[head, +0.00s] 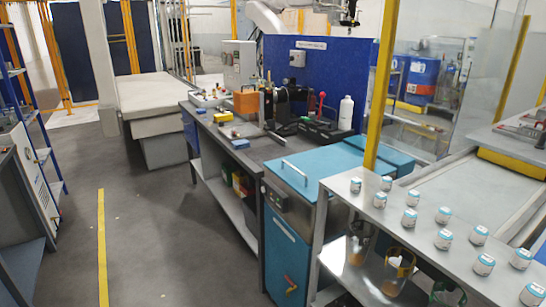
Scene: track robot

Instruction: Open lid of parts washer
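A teal cabinet with a flat teal lid (322,168), which looks like the parts washer, stands right of centre in the head view. A pale bar handle (294,172) sits along the left part of the lid. The lid lies flat and looks closed. The teal front door (285,258) of the cabinet faces the aisle, below a dark panel. Part of the cabinet's right side is hidden behind a metal shelf unit. Neither of my grippers is in view.
A metal shelf (400,232) with several small white-and-teal jars stands close on the right. A cluttered workbench (268,148) adjoins the washer behind. A yellow post (381,90) rises beside the lid. The grey floor (165,225) to the left is clear.

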